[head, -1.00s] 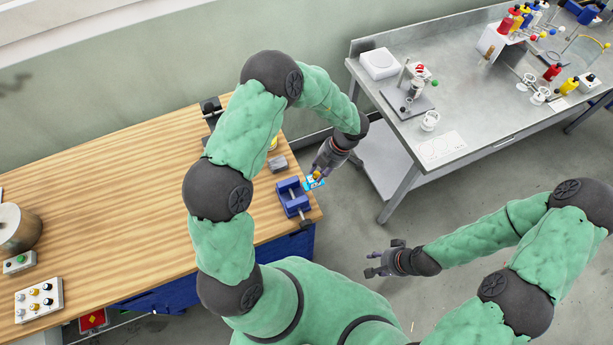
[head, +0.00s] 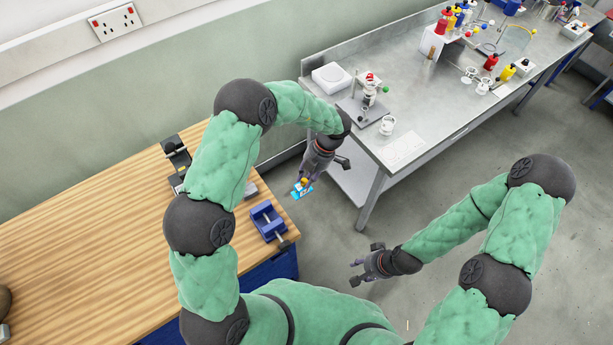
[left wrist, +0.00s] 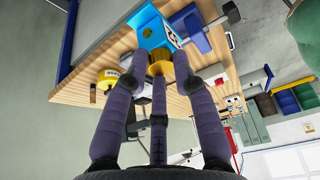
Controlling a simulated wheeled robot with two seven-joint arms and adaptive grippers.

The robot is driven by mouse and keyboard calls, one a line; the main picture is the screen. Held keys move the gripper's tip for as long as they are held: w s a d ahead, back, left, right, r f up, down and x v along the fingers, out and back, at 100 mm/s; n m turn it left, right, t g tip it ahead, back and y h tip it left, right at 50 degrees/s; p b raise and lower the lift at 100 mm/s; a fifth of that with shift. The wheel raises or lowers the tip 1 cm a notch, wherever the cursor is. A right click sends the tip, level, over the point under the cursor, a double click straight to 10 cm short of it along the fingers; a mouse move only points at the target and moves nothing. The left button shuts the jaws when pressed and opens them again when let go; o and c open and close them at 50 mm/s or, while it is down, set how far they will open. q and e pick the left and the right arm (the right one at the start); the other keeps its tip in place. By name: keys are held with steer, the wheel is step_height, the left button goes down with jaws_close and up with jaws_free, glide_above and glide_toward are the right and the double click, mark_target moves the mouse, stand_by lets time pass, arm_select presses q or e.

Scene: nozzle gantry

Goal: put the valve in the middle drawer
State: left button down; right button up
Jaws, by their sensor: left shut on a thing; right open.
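My left gripper (head: 308,178) is shut on the valve (head: 302,190), a small light-blue block with a brass-yellow part. It holds the valve in the air in the gap between the wooden bench and the steel table. In the left wrist view my fingers (left wrist: 168,65) close around the brass part, and the blue body (left wrist: 157,32) sticks out beyond them. My right gripper (head: 368,268) is open and empty above the floor. I cannot make out the middle drawer in these views.
A blue vise (head: 268,220) sits at the corner of the wooden bench (head: 90,250). The steel table (head: 420,110) carries a white scale (head: 331,77), a small stand (head: 366,100) and several bottles. Grey floor between them is clear.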

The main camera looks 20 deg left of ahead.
mark_target(307, 180)
arm_select(q)
steer(key=shift+r+p, duration=2.75)
steer(key=shift+p, duration=0.4)
steer(key=shift+f, duration=0.1)
